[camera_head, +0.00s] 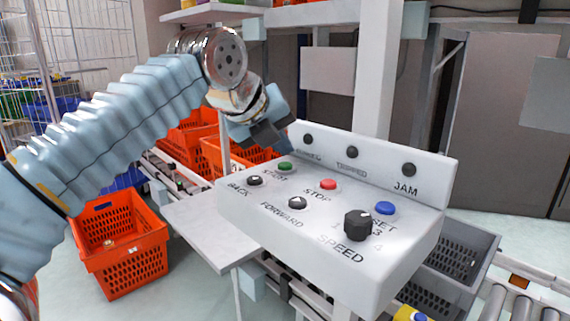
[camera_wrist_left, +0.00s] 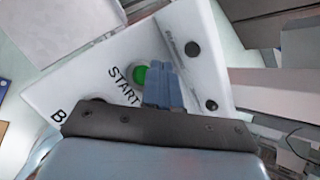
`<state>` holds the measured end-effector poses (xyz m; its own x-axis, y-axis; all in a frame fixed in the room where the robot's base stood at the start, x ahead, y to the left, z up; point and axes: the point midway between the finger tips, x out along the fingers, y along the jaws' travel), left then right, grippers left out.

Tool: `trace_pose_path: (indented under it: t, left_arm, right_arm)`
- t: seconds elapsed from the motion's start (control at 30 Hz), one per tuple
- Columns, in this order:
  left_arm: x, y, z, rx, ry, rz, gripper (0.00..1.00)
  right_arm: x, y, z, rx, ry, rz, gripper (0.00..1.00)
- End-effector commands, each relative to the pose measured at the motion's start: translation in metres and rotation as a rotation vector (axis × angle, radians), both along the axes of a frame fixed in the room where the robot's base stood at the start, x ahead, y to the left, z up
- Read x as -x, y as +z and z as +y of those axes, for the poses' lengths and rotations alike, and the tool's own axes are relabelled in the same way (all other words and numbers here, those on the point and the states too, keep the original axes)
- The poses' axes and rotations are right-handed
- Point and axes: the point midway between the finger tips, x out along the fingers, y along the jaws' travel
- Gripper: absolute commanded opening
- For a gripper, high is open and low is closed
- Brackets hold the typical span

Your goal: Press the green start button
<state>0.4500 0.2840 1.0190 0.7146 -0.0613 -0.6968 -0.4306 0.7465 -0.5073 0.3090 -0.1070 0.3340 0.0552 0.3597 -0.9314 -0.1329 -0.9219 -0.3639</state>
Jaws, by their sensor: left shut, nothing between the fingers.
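The green start button (camera_head: 285,166) sits on the top face of the white control box (camera_head: 262,202), above the START label. It also shows in the left wrist view (camera_wrist_left: 140,75), right beside the fingertips, partly covered by them. My left gripper (camera_head: 284,146) is shut and empty, its fingers pointing down just above and behind the green button in the head view. In the left wrist view the closed blue fingers (camera_wrist_left: 163,84) lie just right of the button. Whether they touch it I cannot tell. My right gripper is not in view.
Near the green button are a red stop button (camera_head: 328,184), a blue reset button (camera_head: 385,208), black knobs (camera_head: 297,203) and a large speed knob (camera_head: 357,225). Dark indicators line the raised back panel (camera_head: 378,163). An orange tote (camera_head: 122,245) stands on the floor at left.

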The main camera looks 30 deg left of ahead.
Motion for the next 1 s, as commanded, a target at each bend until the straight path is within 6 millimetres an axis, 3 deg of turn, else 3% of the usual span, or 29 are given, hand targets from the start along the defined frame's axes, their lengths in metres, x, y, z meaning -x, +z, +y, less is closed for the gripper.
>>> trace_pose_path:
  t: [1.0]
  left_arm:
    - [0.0002,-0.0081,0.0000,0.000,0.000,-0.001,0.00]
  right_arm:
    - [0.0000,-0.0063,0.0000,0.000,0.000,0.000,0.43]
